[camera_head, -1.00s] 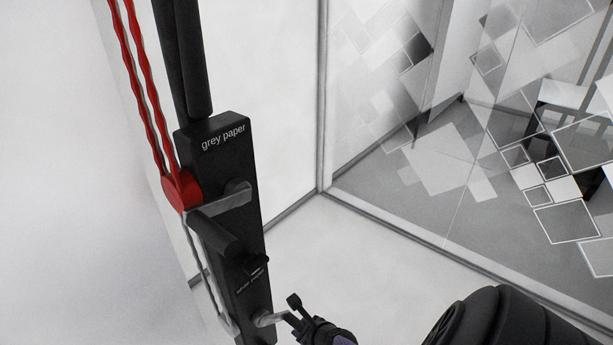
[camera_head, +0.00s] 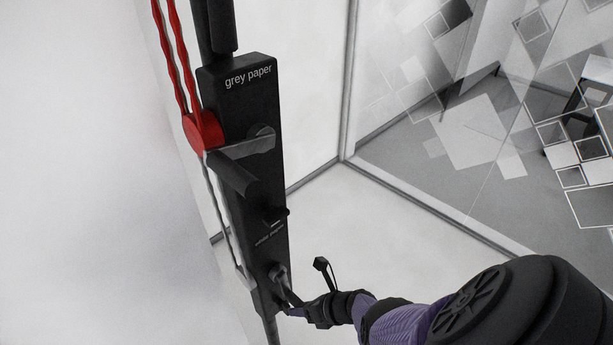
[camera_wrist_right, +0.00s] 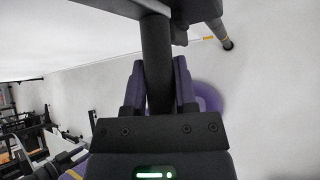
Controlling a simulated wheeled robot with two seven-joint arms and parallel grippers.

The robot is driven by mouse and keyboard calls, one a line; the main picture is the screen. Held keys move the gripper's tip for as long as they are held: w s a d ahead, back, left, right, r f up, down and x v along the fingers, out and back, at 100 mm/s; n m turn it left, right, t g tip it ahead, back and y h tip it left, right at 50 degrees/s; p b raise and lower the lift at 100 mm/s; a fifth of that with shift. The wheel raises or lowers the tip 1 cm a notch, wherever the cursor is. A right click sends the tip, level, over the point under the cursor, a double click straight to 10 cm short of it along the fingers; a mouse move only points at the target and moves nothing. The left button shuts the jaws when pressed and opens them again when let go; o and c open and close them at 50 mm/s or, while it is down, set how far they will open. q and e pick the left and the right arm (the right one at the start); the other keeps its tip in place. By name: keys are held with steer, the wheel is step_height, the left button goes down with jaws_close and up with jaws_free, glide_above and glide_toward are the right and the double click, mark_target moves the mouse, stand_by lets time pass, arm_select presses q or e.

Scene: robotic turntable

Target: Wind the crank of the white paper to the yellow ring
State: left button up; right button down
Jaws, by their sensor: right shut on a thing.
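The black stand (camera_head: 248,150) carries an upper panel lettered "grey paper" and a lower label (camera_head: 270,236) that appears to read "white paper". The lower crank (camera_head: 281,277) is a light metal arm below that label. My right gripper (camera_head: 300,311) is at this crank's outer end, low in the head view. In the right wrist view its fingers (camera_wrist_right: 158,95) are shut around a dark cylindrical handle (camera_wrist_right: 157,50). A small yellow mark (camera_wrist_right: 208,38) shows beside a grey pole there; I cannot tell if it is the ring. My left gripper is not in view.
The grey paper's crank (camera_head: 239,147) with its dark handle (camera_head: 232,174) sits above my gripper. Red cords (camera_head: 184,60) run down to a red disc (camera_head: 200,131). A patterned glass wall (camera_head: 470,120) stands behind; pale floor between is clear.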

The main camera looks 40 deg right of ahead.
steer(key=shift+a, duration=0.45)
steer(key=c, duration=0.7)
jaws_free()
steer(key=o, duration=0.3)
steer(key=shift+a+r, duration=0.1)
steer(key=shift+a, duration=0.1)
steer(key=shift+d, duration=0.1)
steer(key=shift+d, duration=0.1)
steer(key=p+v, duration=0.7)
steer(key=v, duration=0.2)
steer(key=shift+s+r, duration=0.2)
steer(key=shift+s, duration=0.1)
